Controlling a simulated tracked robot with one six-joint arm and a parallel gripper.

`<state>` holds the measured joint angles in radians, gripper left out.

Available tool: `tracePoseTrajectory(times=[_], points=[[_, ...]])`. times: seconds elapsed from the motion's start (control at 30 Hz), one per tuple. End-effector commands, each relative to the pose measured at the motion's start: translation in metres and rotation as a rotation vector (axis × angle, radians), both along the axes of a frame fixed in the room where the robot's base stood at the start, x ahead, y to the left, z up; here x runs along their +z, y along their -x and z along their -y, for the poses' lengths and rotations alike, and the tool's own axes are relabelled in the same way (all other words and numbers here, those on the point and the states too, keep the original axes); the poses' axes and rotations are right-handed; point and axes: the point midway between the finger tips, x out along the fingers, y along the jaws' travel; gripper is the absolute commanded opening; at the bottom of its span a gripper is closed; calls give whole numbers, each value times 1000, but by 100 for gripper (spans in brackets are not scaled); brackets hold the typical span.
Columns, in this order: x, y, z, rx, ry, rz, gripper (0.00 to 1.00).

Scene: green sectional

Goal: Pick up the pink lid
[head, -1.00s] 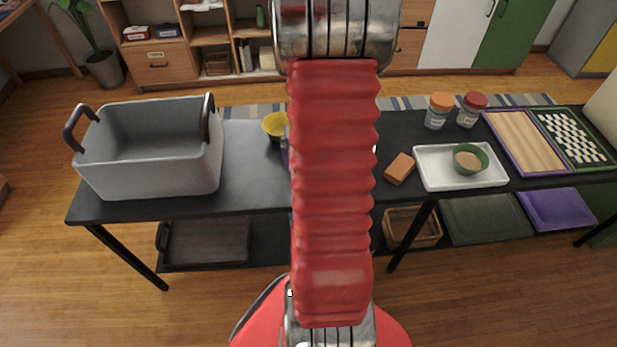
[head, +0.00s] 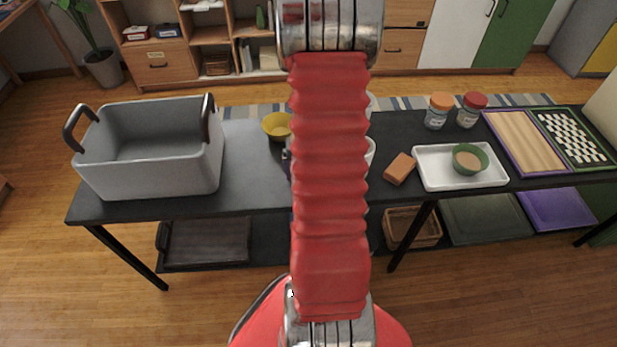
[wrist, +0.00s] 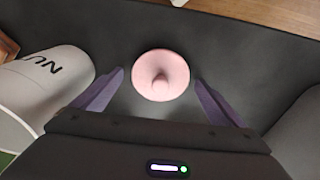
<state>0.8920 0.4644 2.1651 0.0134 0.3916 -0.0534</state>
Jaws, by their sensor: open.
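My gripper (wrist: 160,83) is open and empty, with one purple finger to each side of the lid. I cannot tell whether the fingers are level with the lid. In the head view my red arm hides the lid and most of my gripper.
A white lettered canister (wrist: 50,80) lies close to the left finger. A grey bin (head: 150,165) stands at the table's left end. A yellow bowl (head: 277,126), an orange-brown block (head: 399,168) and a white tray (head: 430,181) with a green bowl (head: 470,158) are also on the table.

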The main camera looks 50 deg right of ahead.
Motion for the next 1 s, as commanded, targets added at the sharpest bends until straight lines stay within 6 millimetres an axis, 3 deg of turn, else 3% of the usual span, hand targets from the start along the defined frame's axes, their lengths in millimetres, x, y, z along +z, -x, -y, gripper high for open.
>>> tracePoseTrajectory(times=[0.27,0.87,1.0], points=[[0,0,0,0,0,0,92],[0,0,0,1,0,0,50],[0,0,0,1,0,0,49]])
